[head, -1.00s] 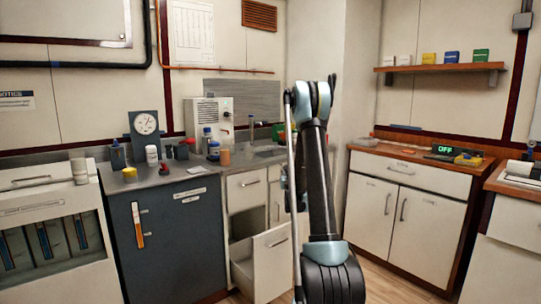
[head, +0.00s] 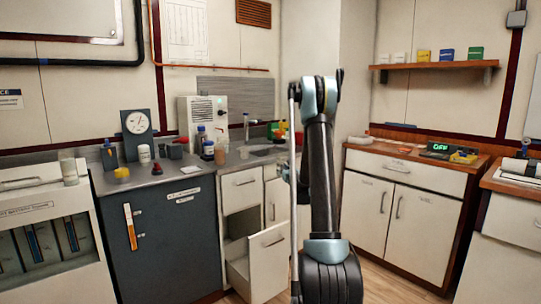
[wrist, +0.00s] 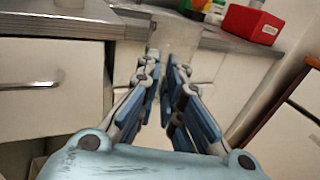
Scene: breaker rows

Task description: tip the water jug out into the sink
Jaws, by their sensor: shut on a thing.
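My gripper (wrist: 166,75) is shut on a pale, see-through thing, which I take to be the water jug (wrist: 176,50), in front of the counter edge in the wrist view. The fingers cover part of it, and its tilt and water level cannot be made out. In the head view my arm hides most of the gripper and the jug. The sink (head: 264,152) is a grey basin in the back counter, with a tap (head: 246,126) at its left. The jug appears close to the counter's front edge; its exact place over or beside the sink cannot be told.
A red box (wrist: 252,23) stands on the counter at the right of the wrist view. A drawer (head: 262,262) stands open below the counter. Bottles, including a white one (head: 144,155), crowd the counter left of the sink. A wooden-topped cabinet (head: 405,205) is at the right.

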